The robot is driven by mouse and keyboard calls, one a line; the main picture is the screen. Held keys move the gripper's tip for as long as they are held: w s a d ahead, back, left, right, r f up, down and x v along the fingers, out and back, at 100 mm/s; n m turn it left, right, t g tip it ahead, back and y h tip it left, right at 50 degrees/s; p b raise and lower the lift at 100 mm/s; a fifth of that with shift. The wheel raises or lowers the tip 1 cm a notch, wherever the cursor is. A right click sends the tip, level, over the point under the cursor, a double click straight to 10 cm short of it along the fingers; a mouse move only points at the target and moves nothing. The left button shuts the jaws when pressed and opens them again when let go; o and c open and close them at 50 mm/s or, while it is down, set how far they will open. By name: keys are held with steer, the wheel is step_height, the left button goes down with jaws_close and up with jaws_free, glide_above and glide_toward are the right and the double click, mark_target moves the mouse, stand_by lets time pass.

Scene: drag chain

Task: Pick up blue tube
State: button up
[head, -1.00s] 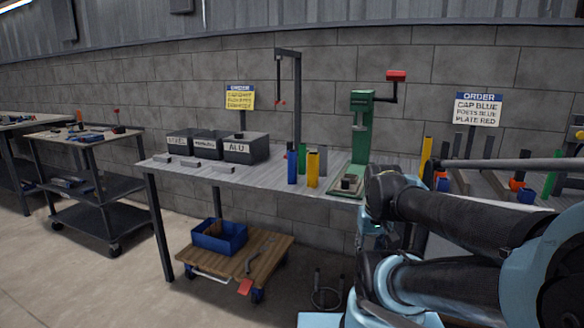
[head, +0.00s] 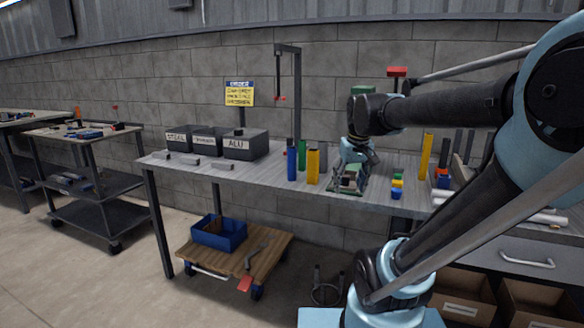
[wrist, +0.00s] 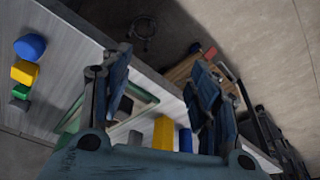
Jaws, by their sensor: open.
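The blue tube (head: 292,160) stands upright on the grey worktable, in a small group with a yellow tube (head: 313,166) and a green tube (head: 302,154). My gripper (head: 353,176) points down over the green press base, to the right of this group and apart from it. In the wrist view my gripper (wrist: 160,70) has its fingers spread with nothing held between them. The blue tube shows low in that view (wrist: 185,140), beside the yellow tube (wrist: 162,132) and partly hidden near the right finger.
Bins (head: 243,145) and metal bars stand on the table's left. A small stack of coloured pieces (head: 397,187) and a tall yellow post (head: 426,156) stand right of my gripper. A wooden cart (head: 255,250) is below.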

steer(key=w+a+r+n, duration=0.1)
steer(key=w+a+r, duration=0.7)
steer(key=w, duration=0.4)
step_height(320, 180, up, 6)
steer(key=n+y, duration=0.1)
steer(key=n, duration=0.1)
glide_above(291, 160)
steer(key=s+d, duration=0.2)
steer(key=d, duration=0.1)
steer(key=shift+t, duration=0.4)
steer(key=shift+s+a+x, duration=0.1)
steer(key=shift+a+x, duration=0.05)
steer(key=shift+x, duration=2.55)
steer(key=shift+s+a+x, duration=0.1)
steer(key=shift+a+x, duration=0.1)
steer(key=shift+x, duration=2.55)
steer(key=shift+s+a+x, duration=0.1)
steer(key=shift+a+x, duration=0.05)
steer(key=shift+x, duration=2.55)
steer(key=shift+w+f, duration=0.25)
steer(key=shift+f, duration=0.3)
steer(key=shift+c, duration=0.6)
steer(key=c, duration=1.1)
